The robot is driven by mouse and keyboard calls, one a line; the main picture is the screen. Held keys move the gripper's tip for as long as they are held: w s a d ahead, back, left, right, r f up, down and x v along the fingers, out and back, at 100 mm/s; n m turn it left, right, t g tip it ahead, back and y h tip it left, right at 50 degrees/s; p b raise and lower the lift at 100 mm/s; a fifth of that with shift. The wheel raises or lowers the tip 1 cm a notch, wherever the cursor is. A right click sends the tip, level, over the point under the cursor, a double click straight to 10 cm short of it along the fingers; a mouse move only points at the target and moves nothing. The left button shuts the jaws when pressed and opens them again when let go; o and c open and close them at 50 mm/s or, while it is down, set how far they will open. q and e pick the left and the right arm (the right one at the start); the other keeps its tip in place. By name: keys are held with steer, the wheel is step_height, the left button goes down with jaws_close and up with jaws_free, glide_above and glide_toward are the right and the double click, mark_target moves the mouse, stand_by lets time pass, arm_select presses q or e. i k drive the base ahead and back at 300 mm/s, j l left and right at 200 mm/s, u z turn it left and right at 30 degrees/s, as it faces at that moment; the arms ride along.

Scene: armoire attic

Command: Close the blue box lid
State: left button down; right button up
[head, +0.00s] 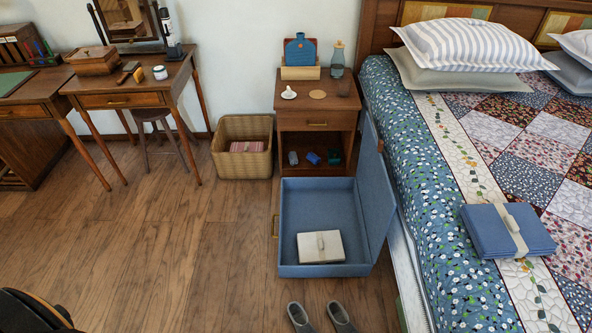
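The blue box (290,205) stands on the wooden floor in front of the nightstand, beside the bed. It is open at the top. Its blue lid (372,190) stands up along the box's right side, close to the bed. A small cream box (320,247) with a handle on top lies inside, near the front. Neither of my grippers can be made out in the head view.
The bed (440,200) borders the lid on the right. The nightstand (316,120) is behind the box, and a wicker basket (243,162) is at the back left. Grey slippers (300,318) lie in front. The floor to the left (170,240) is clear.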

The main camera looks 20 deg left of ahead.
mark_target(379, 202)
steer(key=k+j, duration=0.1)
steer(key=j, duration=0.7)
steer(key=j+u, duration=0.15)
steer(key=j, duration=0.7)
steer(key=i+j+z, duration=0.2)
steer(key=i+j, duration=0.2)
steer(key=i, duration=0.2)
steer(key=i+j+z, duration=0.25)
steer(key=i+j, duration=0.2)
steer(key=i, duration=0.15)
